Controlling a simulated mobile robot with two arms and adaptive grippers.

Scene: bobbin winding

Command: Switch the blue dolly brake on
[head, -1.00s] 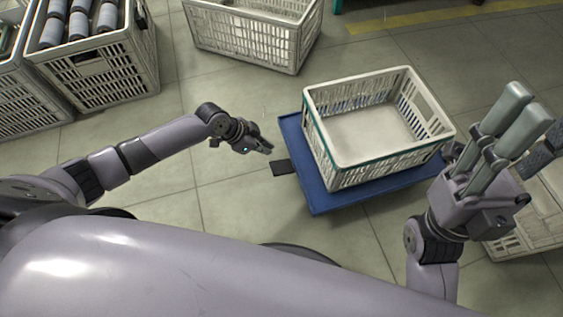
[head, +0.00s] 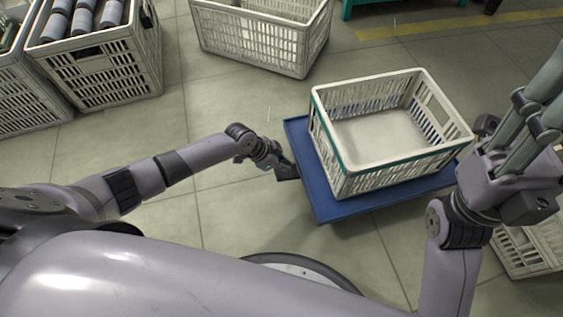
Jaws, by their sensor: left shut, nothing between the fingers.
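The blue dolly (head: 322,204) stands on the floor right of centre and carries an empty white crate (head: 345,173) with a green band. My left gripper (head: 286,168) is shut and empty. It is at the dolly's left edge, over the spot of the small black brake pedal. The gripper mostly hides the pedal, so I cannot tell whether they touch or how the pedal is set. My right gripper (head: 545,95) is raised at the right, in front of the dolly's right side. Its fingertips run out of the picture.
Another white crate (head: 255,38) stands at the back. A crate (head: 112,72) with grey bobbins is at the upper left. A further crate (head: 530,250) is at the lower right, partly behind my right arm. The floor left of the dolly is clear.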

